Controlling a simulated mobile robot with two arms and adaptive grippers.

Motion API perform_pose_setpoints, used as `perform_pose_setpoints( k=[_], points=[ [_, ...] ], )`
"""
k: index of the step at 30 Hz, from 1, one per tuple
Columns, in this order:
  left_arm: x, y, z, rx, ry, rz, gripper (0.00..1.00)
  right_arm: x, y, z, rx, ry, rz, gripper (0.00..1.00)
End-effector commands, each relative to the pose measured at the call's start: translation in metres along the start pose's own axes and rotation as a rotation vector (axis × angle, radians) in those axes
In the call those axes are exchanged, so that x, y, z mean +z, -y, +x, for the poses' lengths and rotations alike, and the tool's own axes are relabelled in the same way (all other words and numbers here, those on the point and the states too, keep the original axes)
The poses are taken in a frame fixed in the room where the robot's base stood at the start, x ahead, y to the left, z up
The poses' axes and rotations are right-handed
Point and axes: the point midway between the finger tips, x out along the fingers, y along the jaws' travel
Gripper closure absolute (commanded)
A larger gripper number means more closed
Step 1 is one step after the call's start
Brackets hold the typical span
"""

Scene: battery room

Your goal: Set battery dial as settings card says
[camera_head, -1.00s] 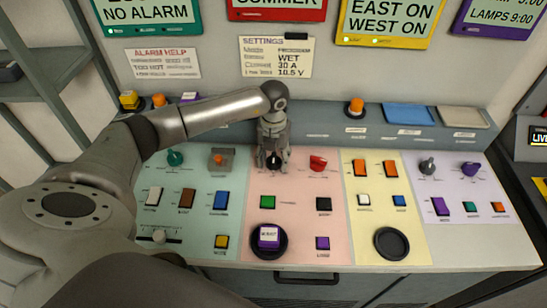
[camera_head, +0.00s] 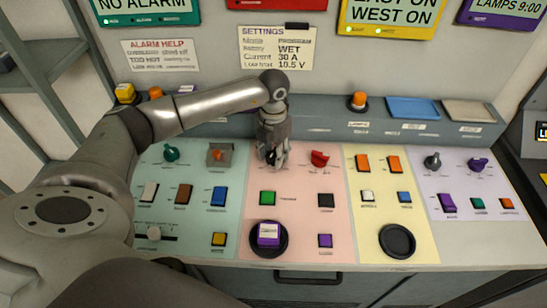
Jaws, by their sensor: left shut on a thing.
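The settings card (camera_head: 278,47) is on the back wall above the pink panel. It lists Mode PROGRAM, Battery WET, Current 30 A and a low limit of 10.5 V. My left gripper (camera_head: 272,163) points down at the upper left of the pink panel, shut on the battery dial (camera_head: 272,156), a small black knob. The fingers hide most of the dial and its marks, so I cannot tell where it points. My right gripper is out of view.
A red knob (camera_head: 319,158) stands just right of the gripper. A green button (camera_head: 267,198) and a black button (camera_head: 325,200) lie below it. A grey toggle guard (camera_head: 219,154) is to the left.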

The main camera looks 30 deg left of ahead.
Motion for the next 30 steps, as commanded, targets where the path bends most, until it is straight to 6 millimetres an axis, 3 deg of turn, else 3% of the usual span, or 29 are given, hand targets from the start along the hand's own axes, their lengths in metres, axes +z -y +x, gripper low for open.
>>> perform_pose_setpoints(
  k=[3, 15, 30],
  points=[
    [0.001, -0.001, 0.003, 0.0, 0.004, 0.099, 0.84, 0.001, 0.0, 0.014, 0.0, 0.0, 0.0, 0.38],
    [0.001, -0.001, 0.001, 0.001, 0.003, 0.343, 0.84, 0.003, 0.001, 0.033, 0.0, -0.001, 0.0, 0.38],
    [0.001, -0.001, -0.001, 0.001, 0.003, 0.412, 0.84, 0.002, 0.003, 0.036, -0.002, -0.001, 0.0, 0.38]
  ],
)
